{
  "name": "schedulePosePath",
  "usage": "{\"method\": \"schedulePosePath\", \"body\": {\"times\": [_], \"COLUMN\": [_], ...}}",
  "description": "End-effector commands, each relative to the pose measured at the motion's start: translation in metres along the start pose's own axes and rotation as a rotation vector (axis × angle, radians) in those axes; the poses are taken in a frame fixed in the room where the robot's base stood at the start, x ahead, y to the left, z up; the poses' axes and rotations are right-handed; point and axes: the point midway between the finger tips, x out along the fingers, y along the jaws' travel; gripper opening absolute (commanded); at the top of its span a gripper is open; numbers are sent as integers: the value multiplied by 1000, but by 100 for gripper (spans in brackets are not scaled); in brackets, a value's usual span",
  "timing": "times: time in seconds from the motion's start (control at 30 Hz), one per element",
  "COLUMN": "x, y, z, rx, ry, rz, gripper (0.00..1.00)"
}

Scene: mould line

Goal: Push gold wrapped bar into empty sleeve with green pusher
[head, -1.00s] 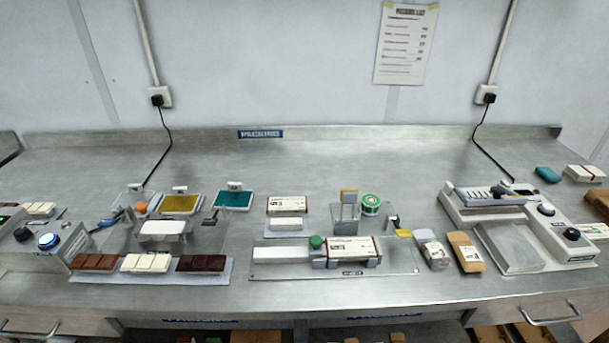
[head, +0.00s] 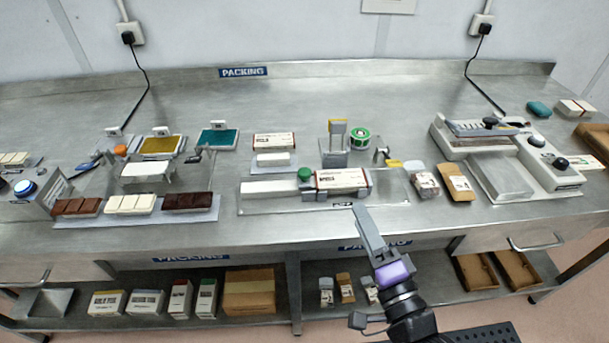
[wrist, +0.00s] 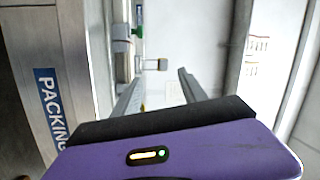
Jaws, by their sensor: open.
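The green pusher knob (head: 304,174) stands on a clear packing plate (head: 390,197), at the left end of a white printed sleeve box (head: 341,180) held between grey blocks. A long pale bar or rail (head: 270,189) lies left of the knob. I cannot clearly make out a gold wrapped bar, nor whether the sleeve is empty. My gripper (head: 358,208) is in front of the bench edge, below and right of the sleeve, touching nothing. In the wrist view its two fingers (wrist: 158,92) are apart with nothing between them. A small green part (wrist: 138,32) shows beyond them.
Behind the plate are another printed box (head: 273,141), a yellow-topped post (head: 337,130) and a green roll (head: 360,139). Wrapped packs (head: 455,184) and a sealer (head: 500,165) stand right. Chocolate bars (head: 190,201) lie left. The bench (head: 300,85) behind is clear.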

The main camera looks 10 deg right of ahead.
Motion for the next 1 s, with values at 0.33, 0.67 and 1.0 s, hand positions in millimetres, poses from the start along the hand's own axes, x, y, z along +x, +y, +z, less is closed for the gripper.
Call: {"method": "schedulePosePath", "body": {"times": [0.33,0.67,1.0], "x": [110,112,136], "y": [-1,26,27], "z": [32,53,59], "rx": [1148,1792,1846], "ry": [-95,-93,-90], "rz": [56,218,223], "gripper": [50,50,50]}}
